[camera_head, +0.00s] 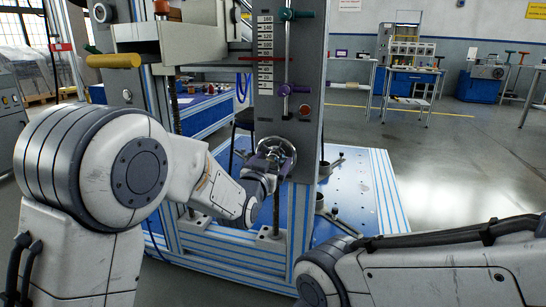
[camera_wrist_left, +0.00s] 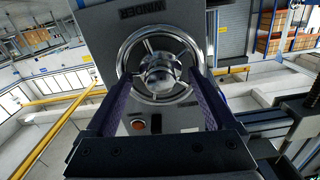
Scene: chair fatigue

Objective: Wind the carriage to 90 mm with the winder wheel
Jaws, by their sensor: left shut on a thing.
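The winder wheel (camera_head: 291,152) is a chrome handwheel low on the front of the grey column. In the left wrist view the wheel (camera_wrist_left: 160,72) fills the upper middle, under a plate lettered WINDER. My left gripper (camera_head: 270,160) is at the wheel, its two dark purple-grey fingers on either side of the hub in the wrist view, shut on the wheel. A scale (camera_head: 265,50) with white number labels runs up the column. A thin red pointer line (camera_head: 225,61) crosses it around mid-height; the exact reading is too small to tell. My right gripper is out of view.
A purple knob (camera_head: 286,90) and a red button (camera_head: 304,110) sit on the column above the wheel; a teal knob (camera_head: 287,14) is higher up. A yellow-handled bar (camera_head: 113,61) juts out at left. The blue base plate (camera_head: 365,190) lies right of the column, with open floor beyond.

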